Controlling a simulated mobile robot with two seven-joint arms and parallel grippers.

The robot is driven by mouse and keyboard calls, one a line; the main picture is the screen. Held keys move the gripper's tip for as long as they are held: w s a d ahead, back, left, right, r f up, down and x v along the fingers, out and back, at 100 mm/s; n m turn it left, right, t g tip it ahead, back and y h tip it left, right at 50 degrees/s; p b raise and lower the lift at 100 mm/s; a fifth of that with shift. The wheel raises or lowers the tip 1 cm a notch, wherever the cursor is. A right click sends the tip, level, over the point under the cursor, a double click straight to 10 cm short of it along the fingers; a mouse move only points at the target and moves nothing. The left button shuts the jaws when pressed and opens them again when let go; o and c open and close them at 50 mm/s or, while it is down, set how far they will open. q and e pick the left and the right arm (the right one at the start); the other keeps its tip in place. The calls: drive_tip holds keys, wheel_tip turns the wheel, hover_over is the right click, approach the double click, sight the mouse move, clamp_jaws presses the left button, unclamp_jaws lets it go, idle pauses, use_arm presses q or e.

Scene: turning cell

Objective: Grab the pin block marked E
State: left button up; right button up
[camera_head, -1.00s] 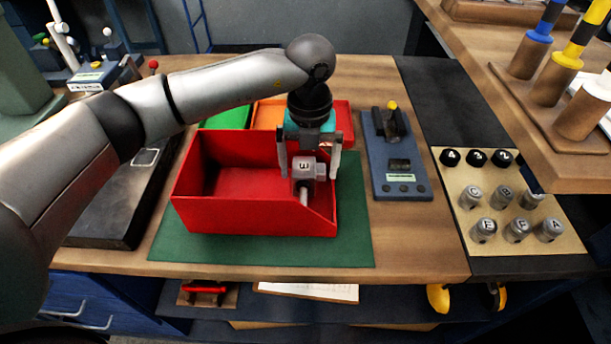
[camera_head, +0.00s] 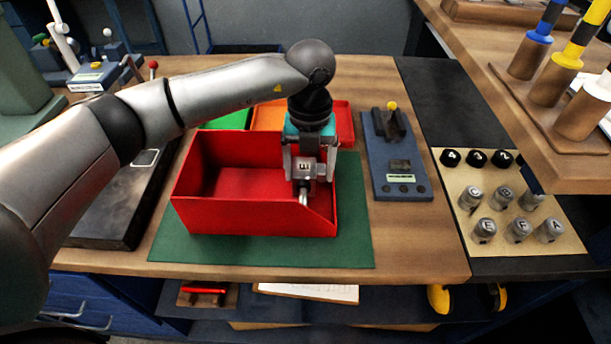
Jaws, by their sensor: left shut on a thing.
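The grey pin block (camera_head: 304,167) has a dark letter that looks like an E on its face. A light pin points down from it. It is at the right end of the red bin (camera_head: 245,215), inside or just above the opening; I cannot tell whether it touches the bin floor. My left gripper (camera_head: 306,179) points down over the bin and is shut on the block, a finger on each side. My right gripper is out of view.
The bin stands on a green mat (camera_head: 355,225). Orange and green bins (camera_head: 234,117) are behind it. A blue-grey gauge device (camera_head: 400,178) is at the right. Further right, a tan board (camera_head: 468,235) holds several lettered grey cylinders and black knobs.

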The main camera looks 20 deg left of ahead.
use_arm(q)
clamp_jaws()
drive_tip(key=shift+w+r, duration=0.15)
drive_tip(key=shift+r, duration=0.05)
